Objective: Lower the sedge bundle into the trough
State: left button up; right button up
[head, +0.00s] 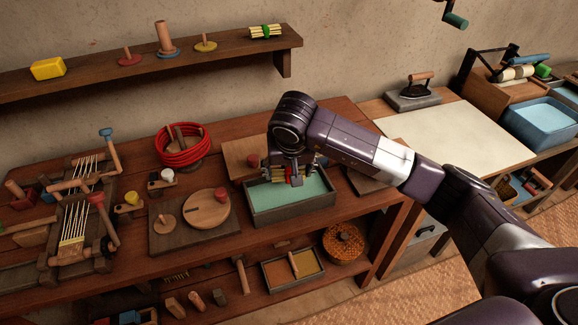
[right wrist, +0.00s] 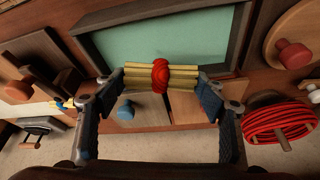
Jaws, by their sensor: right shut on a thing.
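The sedge bundle (head: 281,176) is a short sheaf of yellow-green stalks with a red band round its middle. My right gripper (head: 293,175) is shut on it. In the right wrist view the bundle (right wrist: 188,75) lies crosswise between the two fingertips, gripped at its ends. The trough (head: 292,216) is a grey rectangular tray with a pale green surface inside. The bundle is over the trough's back part in the head view, and it seems to be above the surface; the exact gap is hard to tell. My left gripper is out of view.
A board with a round wooden disc (head: 206,211) stands left of the trough. A coiled red hose (head: 183,152) is behind it, and a small board with a red knob (head: 237,156) is just behind the trough. Another banded bundle (head: 266,32) lies on the wall shelf.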

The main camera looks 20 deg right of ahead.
notch_tip(320, 180, down, 5)
jog(key=shift+r+b, duration=0.2)
jog(key=shift+b, duration=1)
jog(key=shift+f+b, duration=0.6)
jog(key=shift+f, duration=0.35)
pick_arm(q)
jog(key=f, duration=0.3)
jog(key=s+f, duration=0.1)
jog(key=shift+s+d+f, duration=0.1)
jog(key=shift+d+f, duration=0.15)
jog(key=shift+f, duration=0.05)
pick_arm(e)
jog(key=o, duration=1.2)
